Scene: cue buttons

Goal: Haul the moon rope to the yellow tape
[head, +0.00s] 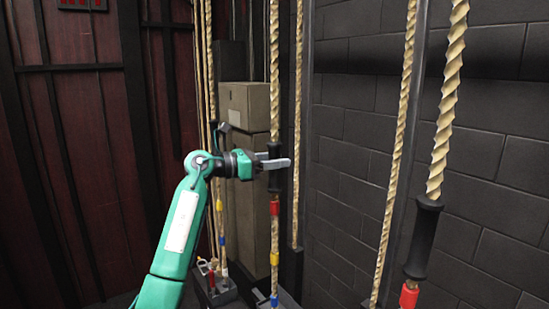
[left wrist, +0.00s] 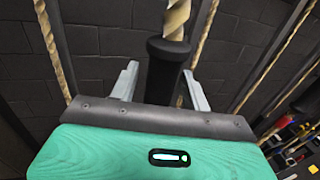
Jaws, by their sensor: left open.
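A twisted tan rope (head: 275,60) hangs in the middle of the head view with a black grip (head: 275,180) on it. Below the grip the rope carries red tape (head: 274,208), yellow tape (head: 274,258) and blue tape (head: 274,299). My left gripper (head: 276,164) is open at the grip's height. In the left wrist view the black grip (left wrist: 165,72) stands between the two open fingers, with gaps on both sides. No moon mark shows on any rope. My right gripper is out of view.
Another rope (head: 450,90) with a black grip (head: 423,240) and red tape (head: 409,296) hangs at the right. Ropes with coloured tape hang behind my left arm. Cardboard boxes (head: 250,105) stand behind. A dark block wall (head: 480,180) bounds the right side.

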